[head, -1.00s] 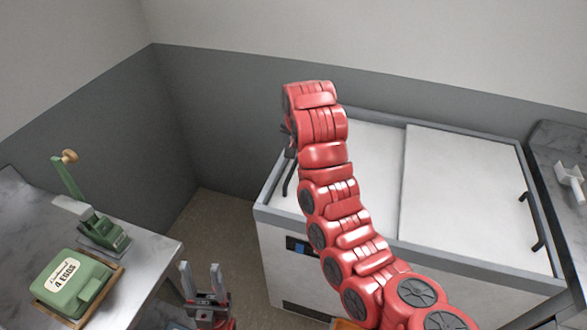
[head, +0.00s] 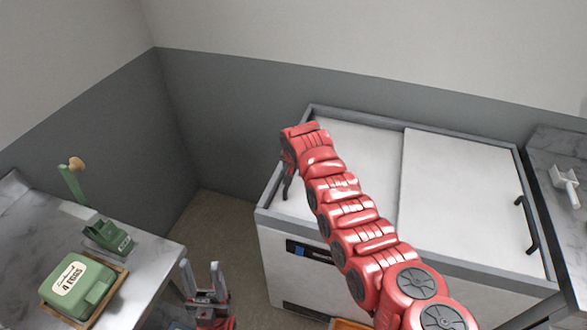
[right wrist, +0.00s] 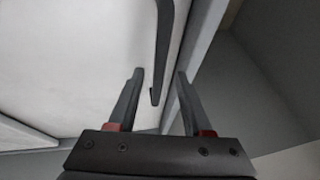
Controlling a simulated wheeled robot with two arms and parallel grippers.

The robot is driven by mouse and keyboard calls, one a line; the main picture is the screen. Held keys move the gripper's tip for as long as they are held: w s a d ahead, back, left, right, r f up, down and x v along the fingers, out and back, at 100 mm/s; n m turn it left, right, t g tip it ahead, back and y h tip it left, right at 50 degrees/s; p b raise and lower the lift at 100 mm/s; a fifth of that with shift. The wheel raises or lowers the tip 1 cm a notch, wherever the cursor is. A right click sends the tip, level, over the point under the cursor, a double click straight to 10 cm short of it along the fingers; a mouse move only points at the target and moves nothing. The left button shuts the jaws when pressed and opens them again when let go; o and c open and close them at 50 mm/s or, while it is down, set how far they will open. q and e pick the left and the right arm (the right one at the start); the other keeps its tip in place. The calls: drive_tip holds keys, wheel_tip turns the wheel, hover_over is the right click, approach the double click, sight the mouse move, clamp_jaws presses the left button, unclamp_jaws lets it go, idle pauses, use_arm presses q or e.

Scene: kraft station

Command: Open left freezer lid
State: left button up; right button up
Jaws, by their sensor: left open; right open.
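The chest freezer has a white left lid (head: 360,143), flat and closed, partly covered by my right arm in the head view. My right gripper (head: 287,182) is over the lid's left edge, mostly hidden by its own wrist. In the right wrist view my right gripper (right wrist: 160,75) is open, and the dark lid handle (right wrist: 163,45) ends in the picture between its fingers. I cannot tell how deep the handle sits between them; neither finger is shut on it. My left gripper (head: 201,270) is open and empty, low between the counter and the freezer.
The right freezer lid (head: 455,185) is closed, with a dark handle (head: 526,225). Another counter (head: 562,150) stands at right. Walls close in behind.

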drive_tip(key=shift+w+f, duration=0.15)
drive_tip(key=shift+f, duration=0.3)
drive_tip(key=shift+c, duration=0.3)
clamp_jaws()
idle(1.1)
